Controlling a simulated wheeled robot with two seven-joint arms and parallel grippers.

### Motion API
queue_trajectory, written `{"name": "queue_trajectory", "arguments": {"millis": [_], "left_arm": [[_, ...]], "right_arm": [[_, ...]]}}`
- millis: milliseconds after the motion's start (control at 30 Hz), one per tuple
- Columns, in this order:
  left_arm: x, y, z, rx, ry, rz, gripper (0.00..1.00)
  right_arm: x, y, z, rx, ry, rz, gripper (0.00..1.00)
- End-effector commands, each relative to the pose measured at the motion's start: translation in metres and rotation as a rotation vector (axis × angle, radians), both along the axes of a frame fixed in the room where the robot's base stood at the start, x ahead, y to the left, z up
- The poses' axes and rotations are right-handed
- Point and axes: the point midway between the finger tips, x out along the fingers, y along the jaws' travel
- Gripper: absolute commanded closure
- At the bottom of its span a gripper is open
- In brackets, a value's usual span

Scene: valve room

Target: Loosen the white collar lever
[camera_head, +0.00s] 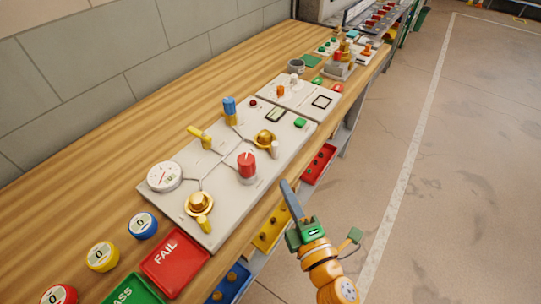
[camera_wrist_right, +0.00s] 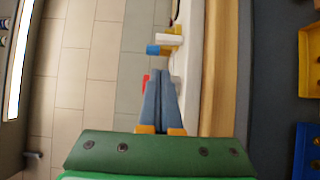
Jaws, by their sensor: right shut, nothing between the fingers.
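The white collar lever (camera_head: 275,150) is a short pale handle on the collar of a brass knob (camera_head: 265,137), at the right side of the grey valve panel (camera_head: 225,150). My right gripper (camera_head: 286,186) is shut and empty. It shows below and slightly right of the lever, near the panel's front edge, apart from it. In the right wrist view its closed blue-grey fingers (camera_wrist_right: 160,75) point toward the panel's parts, among them a white piece (camera_wrist_right: 169,39) that may be the lever. My left gripper is not in view.
The panel also carries a red knob (camera_head: 247,164), a blue knob (camera_head: 230,107), a yellow handle (camera_head: 199,135), a gauge (camera_head: 164,177) and a second brass knob (camera_head: 198,203) with a yellow lever. Red FAIL tray (camera_head: 173,260) lies in front. Open floor (camera_head: 460,180) is right of the bench.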

Motion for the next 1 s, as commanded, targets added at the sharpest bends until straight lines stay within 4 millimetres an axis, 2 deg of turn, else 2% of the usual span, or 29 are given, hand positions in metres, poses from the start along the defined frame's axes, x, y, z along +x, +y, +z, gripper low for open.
{"name": "queue_trajectory", "arguments": {"millis": [167, 367, 600, 733, 1000], "left_arm": [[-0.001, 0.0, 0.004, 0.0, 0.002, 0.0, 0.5], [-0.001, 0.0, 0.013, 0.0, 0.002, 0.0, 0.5], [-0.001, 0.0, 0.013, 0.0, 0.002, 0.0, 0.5], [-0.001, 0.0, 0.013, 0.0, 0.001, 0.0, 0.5], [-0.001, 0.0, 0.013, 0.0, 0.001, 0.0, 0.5]], "right_arm": [[0.008, 0.002, 0.001, 0.0, 0.0, -0.001, 1.0], [0.045, 0.015, 0.003, 0.002, -0.002, -0.001, 1.0], [0.084, 0.028, 0.0, 0.002, 0.002, -0.002, 1.0], [0.093, 0.032, 0.0, 0.003, 0.002, -0.001, 1.0], [0.095, 0.032, -0.001, 0.002, 0.003, -0.001, 1.0]]}}
